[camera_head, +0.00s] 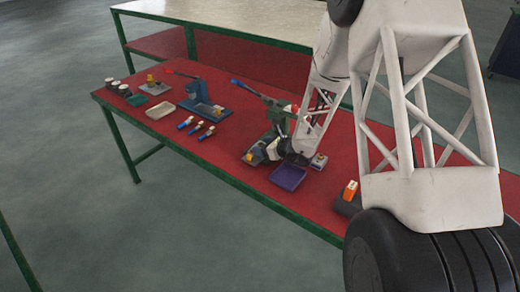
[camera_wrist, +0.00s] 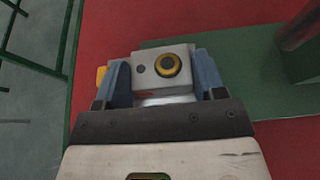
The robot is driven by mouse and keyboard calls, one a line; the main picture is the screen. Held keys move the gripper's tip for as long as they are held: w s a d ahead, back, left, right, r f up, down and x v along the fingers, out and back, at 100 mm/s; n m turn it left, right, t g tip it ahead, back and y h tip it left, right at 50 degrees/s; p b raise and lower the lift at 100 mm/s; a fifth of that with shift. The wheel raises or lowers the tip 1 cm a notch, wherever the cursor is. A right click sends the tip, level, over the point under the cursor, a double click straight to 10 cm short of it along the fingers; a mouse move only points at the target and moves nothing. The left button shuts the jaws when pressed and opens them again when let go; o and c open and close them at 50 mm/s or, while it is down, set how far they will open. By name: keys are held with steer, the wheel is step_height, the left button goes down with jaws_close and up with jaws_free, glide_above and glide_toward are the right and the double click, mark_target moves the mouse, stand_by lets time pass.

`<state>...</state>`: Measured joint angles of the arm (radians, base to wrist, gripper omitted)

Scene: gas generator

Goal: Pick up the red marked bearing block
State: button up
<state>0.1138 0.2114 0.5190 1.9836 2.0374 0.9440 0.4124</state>
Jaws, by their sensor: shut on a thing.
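In the wrist view, a light grey bearing block (camera_wrist: 150,63) with a yellow-ringed dark bore and a small dark hole sits between the two blue fingers of my gripper (camera_wrist: 160,82). Both fingers press on its sides. In the head view my gripper (camera_head: 268,151) is low over the red table, near the green press; the held block is too small there to make out clearly.
A purple tray (camera_head: 288,177) lies just in front of my gripper. A green press with a blue-tipped lever (camera_head: 277,110) stands behind it. A small block (camera_head: 319,161) is to its right. A blue press (camera_head: 203,98) and a beige tray (camera_head: 160,110) are further left.

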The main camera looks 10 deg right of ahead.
steer(key=shift+r, duration=0.2)
steer(key=shift+r, duration=0.85)
steer(key=shift+s+r, duration=0.3)
steer(key=shift+r, duration=0.5)
steer(key=s+r, duration=0.1)
steer(key=s, duration=1.4)
steer(key=shift+s+d+r, duration=0.2)
steer(key=shift+d, duration=0.25)
